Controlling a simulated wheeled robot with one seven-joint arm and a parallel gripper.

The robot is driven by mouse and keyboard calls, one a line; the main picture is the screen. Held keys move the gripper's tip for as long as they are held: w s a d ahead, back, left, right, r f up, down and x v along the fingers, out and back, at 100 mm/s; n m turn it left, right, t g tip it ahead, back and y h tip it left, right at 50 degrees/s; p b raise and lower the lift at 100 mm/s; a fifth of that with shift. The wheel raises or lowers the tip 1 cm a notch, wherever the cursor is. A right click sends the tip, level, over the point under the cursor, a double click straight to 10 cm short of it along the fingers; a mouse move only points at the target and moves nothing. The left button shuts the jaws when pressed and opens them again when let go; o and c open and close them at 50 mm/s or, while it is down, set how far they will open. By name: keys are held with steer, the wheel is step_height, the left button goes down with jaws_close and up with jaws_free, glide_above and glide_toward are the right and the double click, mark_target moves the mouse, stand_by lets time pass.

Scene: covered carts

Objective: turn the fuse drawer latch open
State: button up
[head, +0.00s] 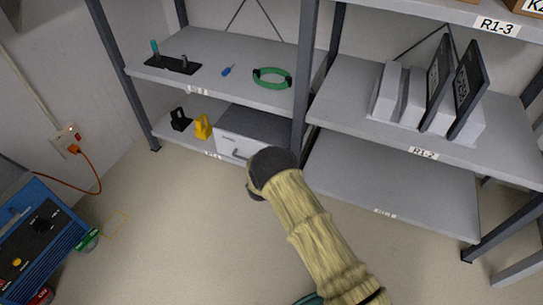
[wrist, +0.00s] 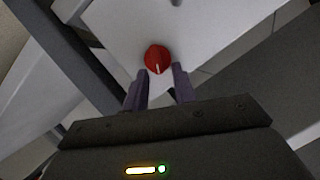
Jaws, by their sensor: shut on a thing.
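The fuse drawer is in a grey box with a white front (head: 232,145) on the lower left shelf in the head view. In the wrist view the white front (wrist: 205,35) carries a round red latch knob (wrist: 157,56) with a short white mark on its lower part. My gripper (wrist: 161,72) has its two dark fingers on either side of the knob's lower part and is shut on it. In the head view my sleeved arm and dark wrist cover the right side of the drawer front, so the knob and fingers are hidden there.
A yellow padlock-like item (head: 203,127) and a black one (head: 180,119) stand left of the box. A dark shelf post (head: 305,80) rises at its right. A blue machine (head: 40,235) stands at far left with an orange cable (head: 98,172). The floor between is mostly clear.

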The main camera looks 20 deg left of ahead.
steer(key=m+y, duration=0.1)
steer(key=m, duration=0.1)
steer(key=d+f+m+t+y, duration=0.1)
steer(key=m, duration=0.1)
steer(key=m+y, duration=0.1)
steer(key=m, duration=0.1)
steer(key=shift+d+f+m+t, duration=0.25)
steer(key=shift+f+m+t, duration=0.1)
steer(key=shift+m+t, duration=0.05)
steer(key=shift+f+m+t+y, duration=0.15)
steer(key=shift+m+t+y, duration=0.35)
steer(key=shift+m, duration=0.6)
steer(key=o, duration=0.7)
